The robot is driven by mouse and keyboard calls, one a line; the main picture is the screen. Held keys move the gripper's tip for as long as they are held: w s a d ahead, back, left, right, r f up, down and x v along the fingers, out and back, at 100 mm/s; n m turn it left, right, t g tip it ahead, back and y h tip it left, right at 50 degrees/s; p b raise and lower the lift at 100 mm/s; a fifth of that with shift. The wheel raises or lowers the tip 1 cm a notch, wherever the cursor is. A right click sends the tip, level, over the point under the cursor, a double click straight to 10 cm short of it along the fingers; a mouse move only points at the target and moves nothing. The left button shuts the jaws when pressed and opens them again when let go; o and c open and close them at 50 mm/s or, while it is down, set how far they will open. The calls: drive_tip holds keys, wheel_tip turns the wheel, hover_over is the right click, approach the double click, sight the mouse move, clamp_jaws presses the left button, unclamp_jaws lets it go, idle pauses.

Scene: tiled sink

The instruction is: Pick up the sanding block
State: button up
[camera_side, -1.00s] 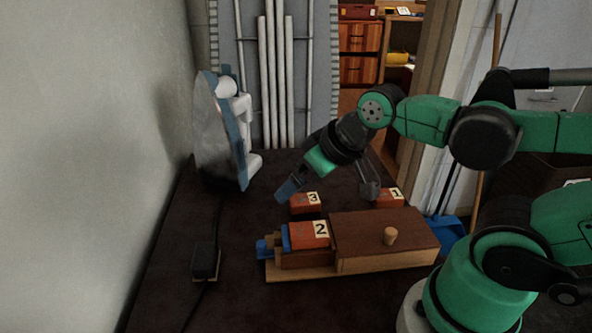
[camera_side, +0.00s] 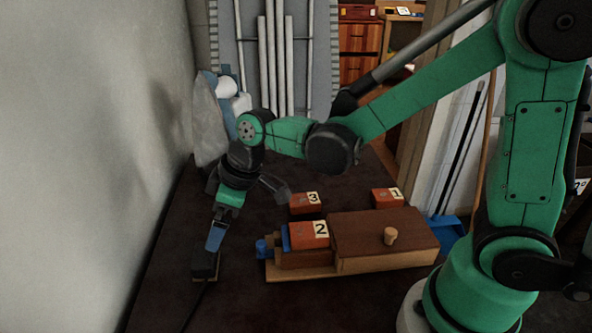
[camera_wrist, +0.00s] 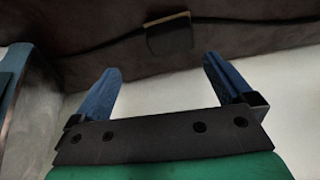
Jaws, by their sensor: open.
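The sanding block (camera_side: 205,264), which I take to be the small black block with a thin tan base, lies on the dark surface at the left in the side view. In the wrist view the block (camera_wrist: 168,35) is near the top, ahead of and between the two blue fingertips. My gripper (camera_side: 213,245) points down just above the block in the side view; one blue finger shows there and overlaps the block's top. The wrist view shows my gripper (camera_wrist: 160,66) open with nothing between its fingers. Whether a finger touches the block is unclear.
A wooden box (camera_side: 385,240) with a knob stands to the right, with red block 2 (camera_side: 308,234) at its left end. Red blocks 3 (camera_side: 306,203) and 1 (camera_side: 387,197) are behind it. An iron-like appliance (camera_side: 210,120) stands at the back left, near the wall (camera_side: 90,150).

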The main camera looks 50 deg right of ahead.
sight(204, 254)
drive_tip(key=shift+w+a+f+n+g, duration=0.2)
drive_tip(key=shift+a+f+n, duration=0.15)
drive_tip(key=shift+a+f, duration=0.25)
drive_tip(key=shift+w+a+f+n+g, duration=0.1)
drive_tip(key=shift+w+a+f+n, duration=0.1)
drive_tip(key=shift+a+f+n, duration=0.35)
drive_tip(key=shift+x, duration=2.75)
drive_tip(key=shift+d, duration=0.1)
drive_tip(key=c, duration=1.3)
wheel_tip(204, 254, up, 20)
